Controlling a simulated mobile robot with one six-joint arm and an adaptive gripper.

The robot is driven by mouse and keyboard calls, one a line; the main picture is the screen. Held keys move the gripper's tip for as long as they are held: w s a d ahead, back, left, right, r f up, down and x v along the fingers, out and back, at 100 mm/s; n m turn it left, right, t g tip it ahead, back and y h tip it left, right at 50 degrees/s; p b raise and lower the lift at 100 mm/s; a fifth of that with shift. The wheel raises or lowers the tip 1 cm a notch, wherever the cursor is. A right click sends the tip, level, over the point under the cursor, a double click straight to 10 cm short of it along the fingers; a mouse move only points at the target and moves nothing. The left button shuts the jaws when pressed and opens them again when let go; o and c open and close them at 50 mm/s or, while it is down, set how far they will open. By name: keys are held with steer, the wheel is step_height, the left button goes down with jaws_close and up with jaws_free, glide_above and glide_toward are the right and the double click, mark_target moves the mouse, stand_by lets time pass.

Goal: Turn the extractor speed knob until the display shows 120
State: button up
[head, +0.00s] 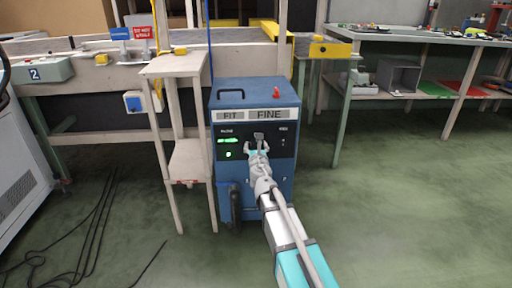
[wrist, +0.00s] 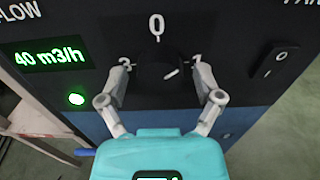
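The extractor (head: 229,178) is a blue box with a black front panel, standing on the floor in the head view. Its display (wrist: 48,57) reads "40 m3/h" in green in the wrist view. The round black speed knob (wrist: 160,73) is on the panel with a white pointer mark toward the lower right of the "0" label, near the "1" label. My gripper (wrist: 160,78) has one finger on each side of the knob. The fingertips are close to the knob's edges; I cannot tell whether they touch it. In the head view my gripper (head: 259,147) hides the knob.
A green light (wrist: 76,99) is lit below the display. A rocker switch (wrist: 274,62) is right of the knob. A wooden stand (head: 190,150) is close on the extractor's left. Cables (head: 85,235) lie on the floor at left. The floor at right is clear.

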steer(key=c, duration=0.9)
steer(key=shift+o, duration=0.2)
steer(key=shift+m, duration=0.6)
steer(key=m, duration=0.2)
steer(key=shift+m, duration=0.3)
steer(key=m, duration=0.3)
steer(key=shift+m, duration=0.4)
steer(key=m, duration=0.6)
steer(key=shift+a+m, duration=0.1)
steer(key=shift+m, duration=0.2)
steer(key=shift+w, duration=0.1)
